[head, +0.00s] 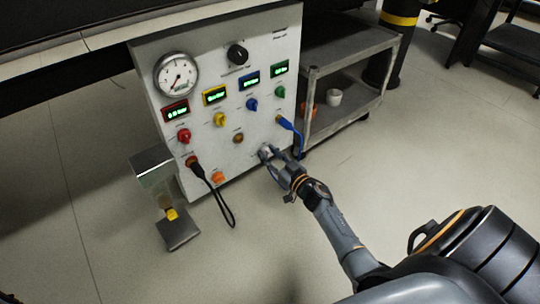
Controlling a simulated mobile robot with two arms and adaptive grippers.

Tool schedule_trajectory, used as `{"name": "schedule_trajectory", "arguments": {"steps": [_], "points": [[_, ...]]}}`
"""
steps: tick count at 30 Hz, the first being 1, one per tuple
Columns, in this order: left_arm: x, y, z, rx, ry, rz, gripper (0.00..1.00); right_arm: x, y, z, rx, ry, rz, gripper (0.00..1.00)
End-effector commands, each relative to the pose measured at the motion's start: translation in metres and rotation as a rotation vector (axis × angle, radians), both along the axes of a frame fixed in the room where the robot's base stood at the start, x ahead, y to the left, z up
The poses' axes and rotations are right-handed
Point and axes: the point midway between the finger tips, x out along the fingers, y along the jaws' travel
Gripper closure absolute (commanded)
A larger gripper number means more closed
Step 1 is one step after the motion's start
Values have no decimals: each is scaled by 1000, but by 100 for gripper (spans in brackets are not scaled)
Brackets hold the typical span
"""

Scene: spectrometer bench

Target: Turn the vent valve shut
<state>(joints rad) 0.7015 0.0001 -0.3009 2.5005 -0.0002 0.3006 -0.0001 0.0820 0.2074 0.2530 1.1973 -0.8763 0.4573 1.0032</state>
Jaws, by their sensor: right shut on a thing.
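The white control panel (213,142) stands upright left of centre in the head view. My right gripper (268,153) reaches the panel's lower right part, and its fingers are shut on a small pale knob there, which looks like the vent valve. The fingers hide most of this knob, so I cannot see how far it is turned, and its label is too small to read. My left gripper is not in view.
Red (184,136), yellow (220,119) and blue (252,105) knobs sit under displays. A black cable (229,212) and a blue cable (298,136) hang from the panel. A grey cart (345,49) stands right. A metal stand (157,190) is left. Floor in front is clear.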

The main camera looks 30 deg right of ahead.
Motion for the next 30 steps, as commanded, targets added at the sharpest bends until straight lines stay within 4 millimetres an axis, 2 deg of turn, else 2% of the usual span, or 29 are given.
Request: {"name": "schedule_trajectory", "arguments": {"steps": [8,14,30], "points": [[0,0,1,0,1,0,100,0,0,0,-35,-4,0,100],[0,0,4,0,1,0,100,0,0,1,-138,-12,0,100],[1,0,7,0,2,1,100,0,2,-1,-628,-50,0,100]]}}
